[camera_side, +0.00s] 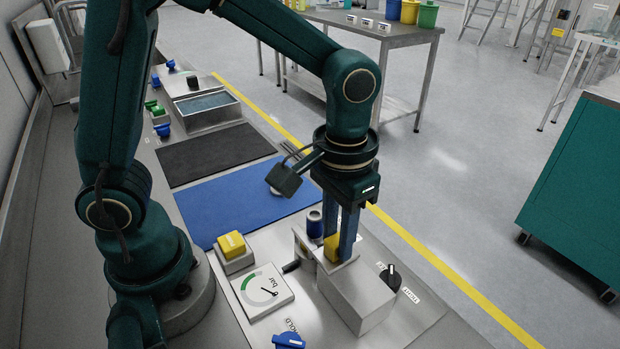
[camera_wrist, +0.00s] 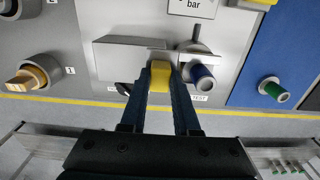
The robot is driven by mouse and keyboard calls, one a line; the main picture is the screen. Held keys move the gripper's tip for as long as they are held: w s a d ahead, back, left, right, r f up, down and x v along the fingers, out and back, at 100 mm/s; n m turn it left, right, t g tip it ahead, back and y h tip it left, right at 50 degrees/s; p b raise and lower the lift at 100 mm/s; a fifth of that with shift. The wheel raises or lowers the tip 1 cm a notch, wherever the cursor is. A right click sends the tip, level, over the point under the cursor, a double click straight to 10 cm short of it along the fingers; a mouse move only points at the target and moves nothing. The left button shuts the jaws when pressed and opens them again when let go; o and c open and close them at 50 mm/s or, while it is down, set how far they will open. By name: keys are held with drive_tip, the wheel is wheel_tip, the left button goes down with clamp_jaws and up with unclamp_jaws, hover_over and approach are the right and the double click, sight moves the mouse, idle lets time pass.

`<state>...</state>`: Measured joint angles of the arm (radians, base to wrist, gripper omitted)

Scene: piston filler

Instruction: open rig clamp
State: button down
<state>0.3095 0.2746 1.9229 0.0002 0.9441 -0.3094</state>
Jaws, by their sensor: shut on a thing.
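The rig is a grey metal block (camera_side: 357,298) at the front of the bench, with an upright plate at its back-left end. It also shows in the wrist view (camera_wrist: 128,58). My gripper (camera_side: 340,248) points down at the rig, its two dark blue fingers shut on a yellow part (camera_side: 332,246). In the wrist view the yellow part (camera_wrist: 159,84) sits between the fingertips. A blue-ended cylinder (camera_side: 315,224) is beside it, also in the wrist view (camera_wrist: 202,75). A small rod with a dark end (camera_side: 291,266) sticks out left of the rig. The fingers partly hide the clamp area.
A black selector knob (camera_side: 391,277) stands right of the rig. A bar gauge (camera_side: 262,291), a yellow button (camera_side: 231,245) and a blue knob (camera_side: 289,340) lie to the left. A blue mat (camera_side: 235,203) behind is bare.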

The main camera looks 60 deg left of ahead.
idle(0.7)
drive_tip(key=d, duration=0.6)
drive_tip(key=c, duration=0.6)
unclamp_jaws()
drive_tip(key=shift+c, duration=0.2)
drive_tip(key=shift+a, duration=0.1)
drive_tip(key=shift+r, duration=0.1)
drive_tip(key=shift+r, duration=2.5)
